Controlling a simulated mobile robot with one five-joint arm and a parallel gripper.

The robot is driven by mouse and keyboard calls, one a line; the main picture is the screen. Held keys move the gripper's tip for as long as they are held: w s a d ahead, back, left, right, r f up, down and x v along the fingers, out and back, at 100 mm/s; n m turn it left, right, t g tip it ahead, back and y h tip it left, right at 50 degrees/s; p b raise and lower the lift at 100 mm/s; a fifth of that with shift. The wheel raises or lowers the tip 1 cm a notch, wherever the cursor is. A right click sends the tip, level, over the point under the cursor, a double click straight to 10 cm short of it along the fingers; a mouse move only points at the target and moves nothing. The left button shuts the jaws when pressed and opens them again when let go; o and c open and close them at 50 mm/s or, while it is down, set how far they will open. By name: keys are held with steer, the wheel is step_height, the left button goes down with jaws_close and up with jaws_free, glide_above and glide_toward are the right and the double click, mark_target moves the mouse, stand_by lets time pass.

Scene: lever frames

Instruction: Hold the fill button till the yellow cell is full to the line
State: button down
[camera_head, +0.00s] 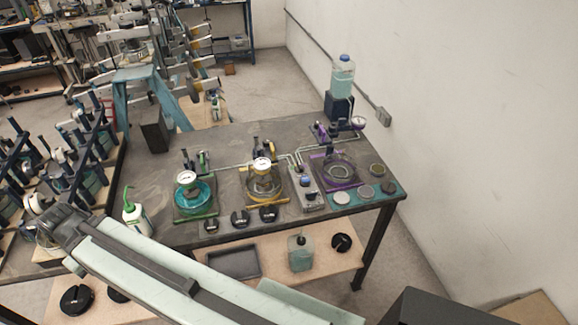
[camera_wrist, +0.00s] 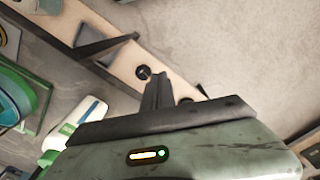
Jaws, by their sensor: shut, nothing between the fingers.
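The yellow cell (camera_head: 264,188) is a glass vessel with a white round gauge on top, on a yellow-edged base in the middle of the workbench. Its liquid level and line are too small to read. A grey control box (camera_head: 307,192) with a blue knob or button stands just right of it. I cannot tell which control is the fill button. My gripper (camera_wrist: 156,92) is shut and empty in the wrist view. In the head view my arm reaches to the bench's left side, well left of the yellow cell and control box; the fingertips are not clear there.
A green cell (camera_head: 189,193) with teal liquid stands left, a purple one (camera_head: 338,173) right. A green-capped squeeze bottle (camera_head: 136,212) stands near my arm. A blue-capped bottle (camera_head: 343,75) stands at the back right. Black round parts (camera_head: 240,217) lie along the front edge.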

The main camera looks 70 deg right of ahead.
steer(key=w+d+r+m+p, duration=0.1)
steer(key=d+r+p, duration=0.2)
steer(key=r+p, duration=0.35)
steer(key=w+d+r+m+p, duration=0.1)
steer(key=d+r+m+p, duration=0.15)
steer(key=r+p, duration=0.4)
steer(key=s+d+r+m+h+p, duration=0.1)
steer(key=d+m, duration=0.2)
steer(key=d, duration=0.8)
steer(key=s+d+m, duration=0.5)
steer(key=s+d, duration=0.3)
steer(key=d, duration=0.3)
steer(key=s+d+m+g, duration=0.1)
steer(key=s+d+m, duration=0.5)
steer(key=d, duration=0.5)
steer(key=s+d+m+h, duration=0.1)
steer(key=s+d+m, duration=0.5)
steer(key=s+d, duration=0.4)
steer(key=shift+d+r+g, duration=0.25)
steer(key=shift+d+g, duration=0.15)
steer(key=shift+d, duration=0.15)
steer(key=s+d+m, duration=0.4)
steer(key=s+d, duration=0.1)
steer(key=s, duration=0.4)
steer(key=shift+s+r+m+g, duration=0.2)
steer(key=shift+s+m+g, duration=0.15)
steer(key=shift+g, duration=0.05)
